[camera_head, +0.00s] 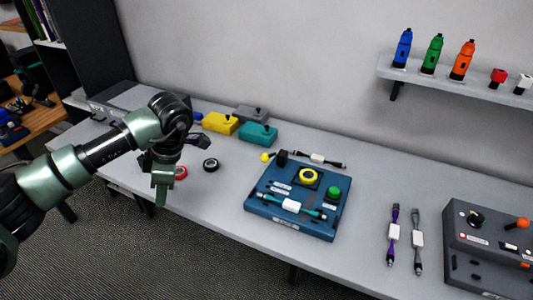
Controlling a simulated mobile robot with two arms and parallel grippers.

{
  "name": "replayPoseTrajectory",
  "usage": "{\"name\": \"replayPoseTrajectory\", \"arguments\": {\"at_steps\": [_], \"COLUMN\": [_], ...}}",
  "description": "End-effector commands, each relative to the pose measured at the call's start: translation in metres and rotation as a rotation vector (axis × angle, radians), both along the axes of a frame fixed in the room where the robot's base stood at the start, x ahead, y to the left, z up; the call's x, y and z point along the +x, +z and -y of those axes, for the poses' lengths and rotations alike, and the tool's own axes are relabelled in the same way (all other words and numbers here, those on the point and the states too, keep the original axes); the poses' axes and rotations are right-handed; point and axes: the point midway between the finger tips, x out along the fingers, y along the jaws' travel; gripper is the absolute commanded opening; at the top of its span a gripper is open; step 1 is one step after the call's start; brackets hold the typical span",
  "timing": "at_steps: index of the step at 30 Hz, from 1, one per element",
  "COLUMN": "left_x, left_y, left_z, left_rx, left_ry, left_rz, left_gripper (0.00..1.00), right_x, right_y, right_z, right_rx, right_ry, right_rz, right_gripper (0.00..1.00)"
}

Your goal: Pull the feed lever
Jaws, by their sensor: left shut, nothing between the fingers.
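My left arm comes in from the left, and its gripper (161,200) points down near the front edge of the table, left of the blue device. Its fingers are shut and hold nothing. The blue device (263,212) stands mid-table, with a yellow ring button, a green button and a teal cable with a white tag lying across its front. A yellow ball (265,157) sticks out at its back left, beside a black block; it may be a lever knob. A grey box (462,266) at the right has an orange knob (522,223). No part is clearly readable as the feed lever. My right gripper is out of view.
Yellow (220,123) and teal (258,135) boxes stand at the back left. Black (210,164) and red tape rolls lie near my left gripper. Purple (393,235) and grey (418,240) cables lie right of the device. A wall shelf (450,79) holds bottles.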

Motion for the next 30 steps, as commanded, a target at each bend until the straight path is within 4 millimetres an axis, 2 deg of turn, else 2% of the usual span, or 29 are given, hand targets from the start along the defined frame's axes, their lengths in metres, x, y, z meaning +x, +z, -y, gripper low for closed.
{"name": "replayPoseTrajectory", "arguments": {"at_steps": [2,4,5,6,8,9,11,12,14,16,18,20,21,24,27,30], "left_x": [-0.001,-0.002,-0.004,-0.007,-0.013,-0.017,-0.022,-0.024,-0.027,-0.026,-0.02,-0.011,-0.003,0.023,0.056,0.09], "left_y": [-0.012,-0.02,-0.021,-0.021,-0.013,-0.003,0.017,0.035,0.065,0.104,0.144,0.178,0.198,0.24,0.262,0.264], "left_z": [0.032,0.074,0.096,0.127,0.174,0.204,0.244,0.268,0.299,0.325,0.34,0.345,0.344,0.332,0.306,0.275], "left_rx": [-0.121,-0.282,-0.364,-0.483,-0.67,-0.795,-0.98,-1.1,-1.276,-1.47,-1.651,-1.792,-1.88,-2.065,-2.192,-2.25], "left_ry": [-0.009,-0.007,-0.001,0.014,0.051,0.084,0.147,0.198,0.285,0.409,0.549,0.686,0.785,1.06,1.372,1.719], "left_rz": [0.009,0.017,0.019,0.018,0.01,-0.001,-0.026,-0.047,-0.088,-0.15,-0.225,-0.3,-0.355,-0.509,-0.684,-0.872], "left_gripper": [0.0,0.0,0.0,0.0,0.0,0.0,0.0,0.0,0.0,0.0,0.0,0.0,0.0,0.0,0.0,0.0], "right_x": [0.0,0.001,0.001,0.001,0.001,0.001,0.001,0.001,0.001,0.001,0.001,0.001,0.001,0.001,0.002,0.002], "right_y": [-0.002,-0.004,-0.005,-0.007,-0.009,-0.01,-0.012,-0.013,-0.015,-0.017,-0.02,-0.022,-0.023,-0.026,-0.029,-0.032], "right_z": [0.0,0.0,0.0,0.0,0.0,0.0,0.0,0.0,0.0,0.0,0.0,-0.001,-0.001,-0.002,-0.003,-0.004], "right_rx": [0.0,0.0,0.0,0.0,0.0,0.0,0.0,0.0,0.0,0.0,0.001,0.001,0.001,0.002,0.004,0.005], "right_ry": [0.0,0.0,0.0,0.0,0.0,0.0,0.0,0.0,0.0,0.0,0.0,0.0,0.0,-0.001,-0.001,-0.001], "right_rz": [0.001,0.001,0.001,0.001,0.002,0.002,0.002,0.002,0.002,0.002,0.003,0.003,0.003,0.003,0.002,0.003], "right_gripper": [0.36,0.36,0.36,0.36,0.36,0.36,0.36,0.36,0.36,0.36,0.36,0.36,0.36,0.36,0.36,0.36]}}
